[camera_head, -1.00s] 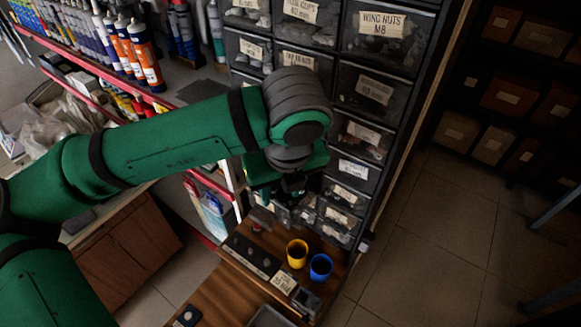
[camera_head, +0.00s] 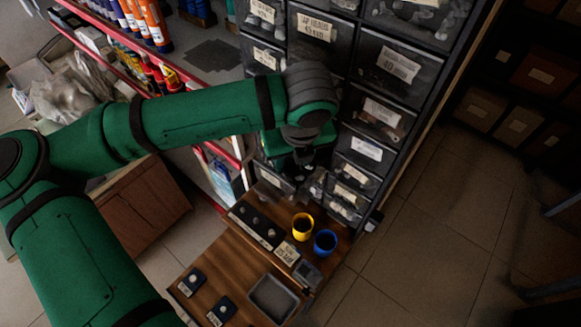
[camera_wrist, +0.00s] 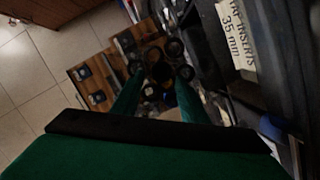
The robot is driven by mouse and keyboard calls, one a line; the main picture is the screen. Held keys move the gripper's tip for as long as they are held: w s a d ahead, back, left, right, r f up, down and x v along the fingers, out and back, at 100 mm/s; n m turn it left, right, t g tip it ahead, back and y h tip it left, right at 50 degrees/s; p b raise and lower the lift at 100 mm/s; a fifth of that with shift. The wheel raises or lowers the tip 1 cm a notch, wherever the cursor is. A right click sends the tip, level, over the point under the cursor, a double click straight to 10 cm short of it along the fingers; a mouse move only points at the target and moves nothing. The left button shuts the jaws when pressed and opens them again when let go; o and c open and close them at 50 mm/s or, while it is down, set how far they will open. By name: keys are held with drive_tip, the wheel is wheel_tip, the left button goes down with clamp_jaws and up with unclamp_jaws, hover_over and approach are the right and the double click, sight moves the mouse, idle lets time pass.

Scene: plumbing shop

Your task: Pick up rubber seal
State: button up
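I cannot tell for sure which item is the rubber seal. Small dark round pieces sit on a dark strip (camera_head: 243,220) on the wooden bench. Two small labelled pads, one at the left (camera_head: 191,284) and one nearer (camera_head: 221,311), each carry a tiny dark piece. My gripper (camera_head: 303,168) hangs above the back of the bench, close to the drawer cabinet. In the wrist view its two green fingers (camera_wrist: 158,98) are apart, with nothing visibly held between them. The bench shows below them, blurred and dark.
A yellow cup (camera_head: 303,226) and a blue cup (camera_head: 325,242) stand at the bench's right side. A grey tray (camera_head: 273,299) lies on the lower front part. The labelled drawer cabinet (camera_head: 372,112) rises behind. Open tiled floor (camera_head: 420,235) lies to the right.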

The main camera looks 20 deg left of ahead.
sight(291, 170)
drive_tip(key=x, duration=0.3)
drive_tip(key=shift+w+f, duration=0.1)
drive_tip(key=shift+w, duration=0.2)
drive_tip(key=shift+s+a, duration=0.15)
drive_tip(key=shift+s, duration=0.05)
drive_tip(key=c, duration=0.8)
drive_tip(key=shift+d, duration=0.3)
drive_tip(key=shift+a, duration=0.1)
drive_tip(key=shift+r, duration=0.75)
drive_tip(key=s+a+r, duration=0.2)
drive_tip(key=s+r, duration=0.2)
drive_tip(key=s+a+r, duration=0.2)
drive_tip(key=s+r, duration=0.1)
drive_tip(key=s, duration=0.1)
drive_tip(key=s+a+r, duration=0.3)
drive_tip(key=s+r, duration=0.1)
drive_tip(key=shift+s+r, duration=0.1)
drive_tip(key=shift+r, duration=0.2)
